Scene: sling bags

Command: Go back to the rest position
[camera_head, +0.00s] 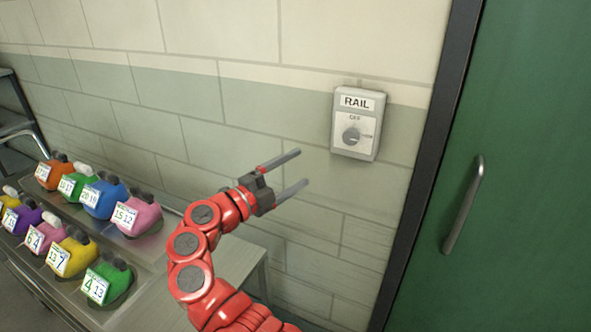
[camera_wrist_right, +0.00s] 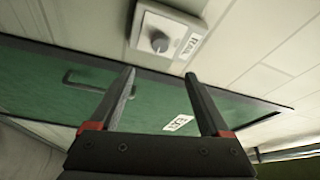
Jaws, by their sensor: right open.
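My right gripper (camera_head: 298,171) is open and empty in the head view, at the end of the red arm reaching up from the bottom. Its fingers point right, toward the wall box, with a gap between them and the box. The two open fingers also show in the right wrist view (camera_wrist_right: 160,88). My left gripper is not in view.
A low table (camera_head: 225,262) at the left holds several coloured sling bags with number tags, including a pink one (camera_head: 137,216) and a green one (camera_head: 108,281). A green door (camera_head: 530,170) with a metal handle (camera_head: 463,205) stands at the right. Block wall lies behind.

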